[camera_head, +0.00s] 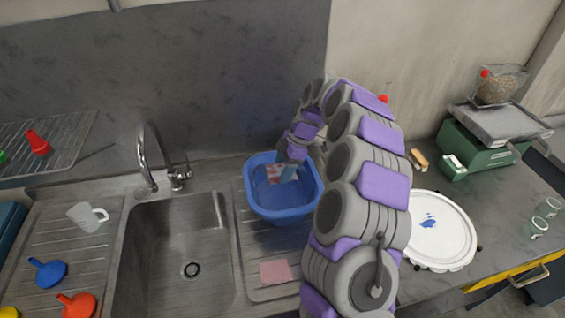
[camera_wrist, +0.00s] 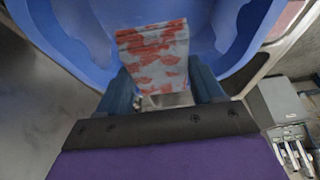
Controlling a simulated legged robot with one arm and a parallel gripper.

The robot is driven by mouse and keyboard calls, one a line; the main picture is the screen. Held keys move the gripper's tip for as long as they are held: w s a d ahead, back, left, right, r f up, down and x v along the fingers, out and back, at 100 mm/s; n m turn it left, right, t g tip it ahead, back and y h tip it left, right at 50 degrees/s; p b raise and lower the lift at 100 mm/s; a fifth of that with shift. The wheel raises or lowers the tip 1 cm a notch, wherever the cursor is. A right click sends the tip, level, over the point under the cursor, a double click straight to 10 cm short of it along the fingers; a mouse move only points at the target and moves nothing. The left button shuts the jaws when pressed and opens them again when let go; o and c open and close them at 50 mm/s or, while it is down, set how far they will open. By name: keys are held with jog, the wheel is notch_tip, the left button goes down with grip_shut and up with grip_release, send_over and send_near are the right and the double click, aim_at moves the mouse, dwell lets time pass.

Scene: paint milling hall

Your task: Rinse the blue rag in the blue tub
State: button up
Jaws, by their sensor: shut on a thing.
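The blue tub (camera_head: 253,203) stands on the ribbed drainboard right of the sink; its inner wall fills the top of the wrist view (camera_wrist: 75,40). My gripper (camera_head: 291,160) reaches down into the tub from the right. Its two dark blue fingers (camera_wrist: 160,75) are shut on a rag (camera_wrist: 153,50). The rag looks pale grey-blue with red blotches, and its free end spreads out over the tub's inside. It also shows in the head view (camera_head: 281,173). I cannot tell whether the tub holds water or whether the rag touches the bottom.
A pink cloth (camera_head: 274,271) lies in front of the tub. The sink (camera_head: 175,250) and tap (camera_head: 150,160) are left. A white round lid (camera_head: 455,235), green scale (camera_head: 478,150) and glasses (camera_head: 545,208) are right.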

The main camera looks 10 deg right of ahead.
jog(key=shift+f, duration=4.35)
jog(key=shift+r, duration=0.1)
jog(key=shift+r, duration=5.5)
jog(key=shift+r, duration=0.1)
jog(key=shift+r+p, duration=0.35)
jog(key=shift+r, duration=1.55)
